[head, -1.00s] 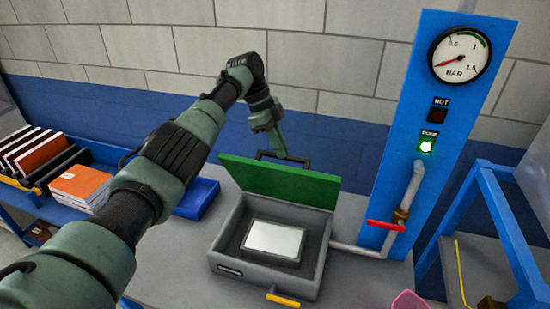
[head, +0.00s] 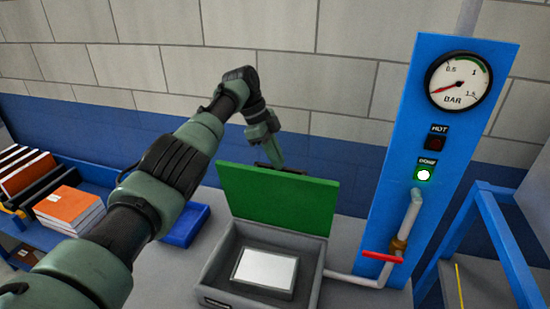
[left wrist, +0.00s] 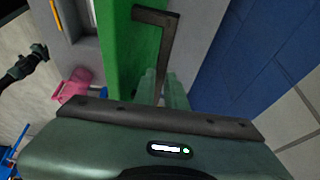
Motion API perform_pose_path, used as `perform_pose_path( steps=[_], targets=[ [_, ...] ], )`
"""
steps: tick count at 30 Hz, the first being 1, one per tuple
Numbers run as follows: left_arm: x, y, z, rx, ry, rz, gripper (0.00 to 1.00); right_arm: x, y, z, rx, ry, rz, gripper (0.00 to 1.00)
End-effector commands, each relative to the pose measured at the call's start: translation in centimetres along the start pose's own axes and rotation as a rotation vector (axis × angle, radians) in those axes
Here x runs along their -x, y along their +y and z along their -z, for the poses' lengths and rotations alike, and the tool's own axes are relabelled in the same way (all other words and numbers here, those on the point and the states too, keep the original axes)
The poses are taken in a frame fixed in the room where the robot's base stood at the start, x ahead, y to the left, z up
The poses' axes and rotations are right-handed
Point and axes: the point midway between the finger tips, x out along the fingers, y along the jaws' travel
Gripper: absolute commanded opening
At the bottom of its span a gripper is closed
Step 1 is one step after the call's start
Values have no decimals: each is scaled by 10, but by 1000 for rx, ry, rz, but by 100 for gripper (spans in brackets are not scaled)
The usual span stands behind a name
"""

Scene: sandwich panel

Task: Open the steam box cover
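The grey steam box (head: 212,272) stands on the bench in the head view, with a pale flat plate (head: 265,268) inside. Its green cover (head: 280,200) is raised at the back edge, with its inner face toward me. The cover also shows in the left wrist view (left wrist: 125,45). My left gripper (head: 277,164) is behind the cover's top edge. In the left wrist view its fingers (left wrist: 162,88) are closed around the dark handle (left wrist: 157,18). What looks like my right gripper (left wrist: 38,52) is small and far off at the left there; its fingers are unclear.
A blue panel (head: 400,120) with gauge and lit green button stands right of the box. A red-handled valve (head: 382,256) and pipe are beside the box. A blue tray (head: 183,226) lies at left. A pink container (left wrist: 72,85) shows in the left wrist view.

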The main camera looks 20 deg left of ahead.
Motion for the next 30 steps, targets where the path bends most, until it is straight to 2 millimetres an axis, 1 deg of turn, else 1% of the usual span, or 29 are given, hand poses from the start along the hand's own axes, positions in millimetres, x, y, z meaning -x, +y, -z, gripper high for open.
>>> perform_pose_path(
  steps=[1,2,14,17,20,27,30],
  targets=[
    [-28,11,-12,22,-13,-48,29,-3,0,0,0,0,0,0],
    [-28,11,-12,22,-13,-48,35,-3,0,0,0,0,1,0],
    [-26,11,-12,20,-13,-43,35,-4,-1,0,0,0,1,0],
    [-17,11,-12,18,-12,-38,35,-9,-1,-1,0,0,1,0],
    [0,12,-11,14,-11,-28,35,-16,-1,-2,0,0,1,0],
    [53,15,-3,6,-5,-5,35,-31,0,1,0,5,0,0],
    [70,16,-1,3,-3,1,35,-33,0,2,0,8,0,0]
  ],
)
